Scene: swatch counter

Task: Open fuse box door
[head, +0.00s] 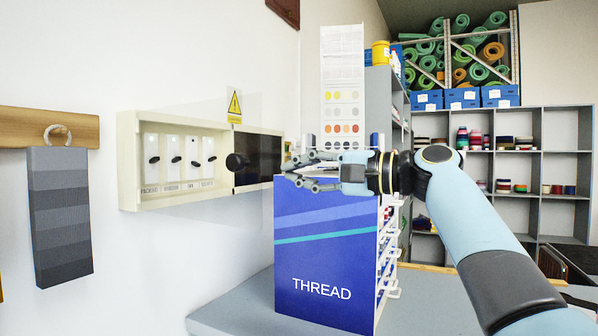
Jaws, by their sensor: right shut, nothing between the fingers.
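The fuse box (128,160) is a cream frame on the white wall at left. Several switches with black levers (153,149) and small labels show in it, with a dark panel (263,158) at its right. A round black knob (236,161) shows in front of the dark panel's left edge. A faint clear sheet, seemingly the door (225,108), extends above and below the box; its exact angle is hard to tell. My right gripper (288,168) is shut and empty, pointing left, to the right of the knob and apart from it. My left gripper is out of view.
A blue THREAD box (325,255) stands on the grey counter (240,302) just below my right gripper. A colour chart (342,85) is behind it. Grey swatches (60,215) hang at left. Shelves (515,170) stand at the back right. Space before the fuse box looks clear.

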